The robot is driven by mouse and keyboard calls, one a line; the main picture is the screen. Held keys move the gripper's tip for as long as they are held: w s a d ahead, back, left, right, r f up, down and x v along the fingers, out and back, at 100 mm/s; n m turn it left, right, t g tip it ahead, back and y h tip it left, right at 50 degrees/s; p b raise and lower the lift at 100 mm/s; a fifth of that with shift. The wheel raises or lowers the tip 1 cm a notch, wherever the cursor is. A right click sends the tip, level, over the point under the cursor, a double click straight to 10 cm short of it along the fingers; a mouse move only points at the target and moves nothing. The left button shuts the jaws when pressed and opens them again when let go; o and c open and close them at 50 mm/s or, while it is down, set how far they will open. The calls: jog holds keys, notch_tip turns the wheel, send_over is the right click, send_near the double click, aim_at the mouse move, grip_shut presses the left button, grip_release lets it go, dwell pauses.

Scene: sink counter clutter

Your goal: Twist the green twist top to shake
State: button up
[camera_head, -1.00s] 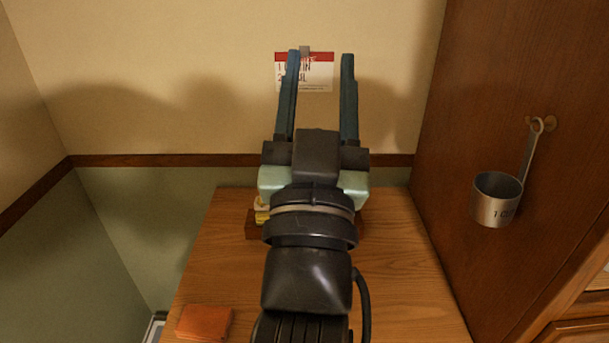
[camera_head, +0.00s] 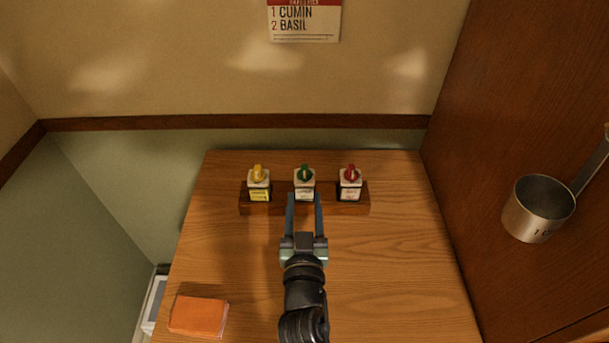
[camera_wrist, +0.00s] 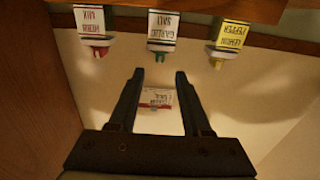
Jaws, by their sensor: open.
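The green twist top (camera_head: 304,173) sits on the middle jar (camera_head: 304,189) in a wooden rack. In the wrist view the scene is upside down, and the green top (camera_wrist: 160,57) shows under the jar labelled GARLIC SALT (camera_wrist: 162,26). My gripper (camera_head: 304,197) is open and empty, its fingertips in front of the middle jar in the head view. In the wrist view my gripper (camera_wrist: 161,72) has its fingertips either side of the green top's line, apart from it, with clear space between.
A yellow-topped jar (camera_head: 259,186) stands left of the middle jar and a red-topped jar (camera_head: 349,187) right, in the same rack (camera_head: 327,208). A wall card (camera_head: 304,22) reads CUMIN and BASIL. An orange block (camera_head: 198,316) lies front left. A metal cup (camera_head: 537,212) hangs right.

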aim_at(305, 176)
jog(key=w, duration=0.7)
jog(key=shift+b, duration=0.35)
grip_shut()
